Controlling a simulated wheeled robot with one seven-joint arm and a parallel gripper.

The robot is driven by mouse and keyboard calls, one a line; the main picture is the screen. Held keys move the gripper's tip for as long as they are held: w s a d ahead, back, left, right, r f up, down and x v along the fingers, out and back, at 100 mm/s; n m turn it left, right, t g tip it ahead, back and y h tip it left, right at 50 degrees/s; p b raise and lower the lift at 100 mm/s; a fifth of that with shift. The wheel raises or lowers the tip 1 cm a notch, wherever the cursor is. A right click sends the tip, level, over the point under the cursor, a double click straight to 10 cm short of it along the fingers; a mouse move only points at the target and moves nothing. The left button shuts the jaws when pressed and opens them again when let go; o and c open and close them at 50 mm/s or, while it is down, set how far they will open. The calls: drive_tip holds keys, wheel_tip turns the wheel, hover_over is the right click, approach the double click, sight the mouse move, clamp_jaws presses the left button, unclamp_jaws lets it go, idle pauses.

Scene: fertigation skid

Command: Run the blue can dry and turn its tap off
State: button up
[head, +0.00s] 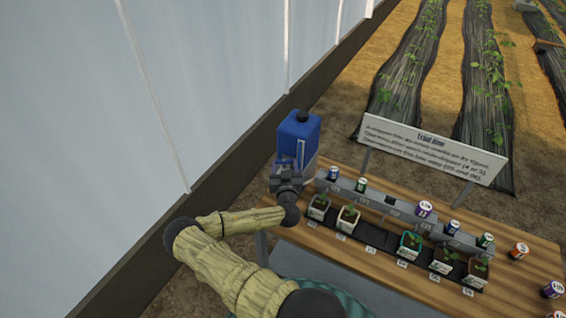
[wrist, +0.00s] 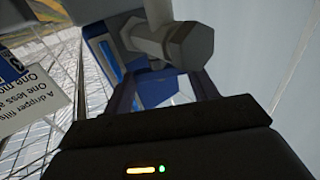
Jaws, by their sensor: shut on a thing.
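The blue can (head: 300,135), with a black cap on top and a pale upright strip on its side, stands upright at the table's left end. My gripper (head: 287,168) is at the can's lower front. In the wrist view, the fingers of my gripper (wrist: 163,90) are closed around a part at the can's tap. A grey tap fitting (wrist: 185,45) with a hexagonal end sticks out just beyond the fingers, and the can (wrist: 105,50) shows behind it. The gripped part is mostly hidden, and I cannot tell the tap's setting or whether liquid runs.
A wooden table (head: 400,275) holds a grey rail (head: 375,200) with several small cans and a row of potted seedlings (head: 347,217). A sign (head: 433,140) stands behind. A pale wall (head: 215,80) is close on the left. Loose cans (head: 518,250) sit at the right.

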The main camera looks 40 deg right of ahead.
drive_tip(key=n+t+y+p, duration=0.1)
drive_tip(key=n+y, duration=0.1)
drive_tip(key=y, duration=0.1)
drive_tip(key=d+n+t+y+p, duration=0.1)
drive_tip(key=n+y+p, duration=0.1)
drive_tip(key=y, duration=0.1)
drive_tip(key=shift+s+r+t, duration=0.2)
drive_tip(key=shift+t, duration=0.2)
drive_tip(key=shift+d+f+n+t+y+p, duration=0.15)
drive_tip(key=shift+n+t+y+p, duration=0.25)
drive_tip(key=shift+n+y, duration=1.05)
drive_tip(key=shift+y, duration=0.35)
drive_tip(key=o, duration=1)
drive_tip(key=shift+m, duration=0.35)
